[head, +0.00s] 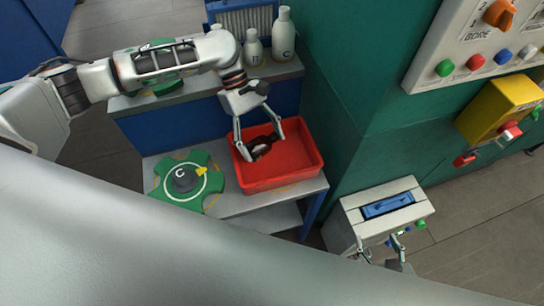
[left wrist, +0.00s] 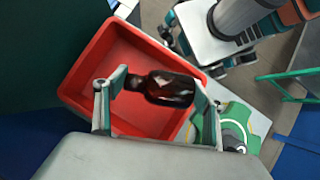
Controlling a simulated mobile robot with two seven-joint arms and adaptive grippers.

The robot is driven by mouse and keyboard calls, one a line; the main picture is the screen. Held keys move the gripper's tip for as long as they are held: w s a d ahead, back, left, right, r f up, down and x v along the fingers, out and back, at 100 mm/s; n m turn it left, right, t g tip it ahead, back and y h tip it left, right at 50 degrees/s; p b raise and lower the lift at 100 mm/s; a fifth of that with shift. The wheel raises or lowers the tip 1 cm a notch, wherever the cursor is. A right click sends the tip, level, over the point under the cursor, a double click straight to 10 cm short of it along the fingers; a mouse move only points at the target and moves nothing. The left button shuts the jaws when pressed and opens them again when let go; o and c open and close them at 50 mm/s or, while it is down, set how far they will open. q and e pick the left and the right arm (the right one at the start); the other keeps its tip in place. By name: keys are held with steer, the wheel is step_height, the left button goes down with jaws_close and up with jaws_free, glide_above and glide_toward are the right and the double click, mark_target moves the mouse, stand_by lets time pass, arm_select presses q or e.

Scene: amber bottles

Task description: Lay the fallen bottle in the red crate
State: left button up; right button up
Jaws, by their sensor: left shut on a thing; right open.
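A dark amber bottle (head: 262,148) is between the fingers of my left gripper (head: 260,146), over the left part of the red crate (head: 299,172). In the left wrist view the bottle (left wrist: 170,88) lies on its side, with its neck at one finger and its base near the other. My left gripper (left wrist: 158,100) is shut on it. The crate (left wrist: 86,83) is otherwise empty where I can see. Whether the bottle touches the crate floor I cannot tell. My right gripper (head: 385,250) is open at the lower right of the head view, partly hidden and away from the crate.
The crate stands on a grey shelf (head: 234,207) beside a green round fixture marked C (head: 184,181). White bottles (head: 284,35) stand on the upper ledge behind. A green wall (head: 350,110) rises right of the crate. A pale box with a blue slot (head: 388,206) stands near my right gripper.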

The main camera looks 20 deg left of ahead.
mark_target(273, 136)
arm_select(q)
steer(key=w+n, duration=0.1)
steer(key=w+d+n+t, duration=0.1)
steer(key=n, duration=0.1)
steer(key=d+n+t+h, duration=0.1)
steer(key=shift+w+r+n, duration=0.3)
steer(key=shift+w+r, duration=0.1)
steer(key=shift+f, duration=2.95)
steer(key=o, duration=1.2)
steer(key=v, duration=1.2)
steer(key=shift+s, duration=0.15)
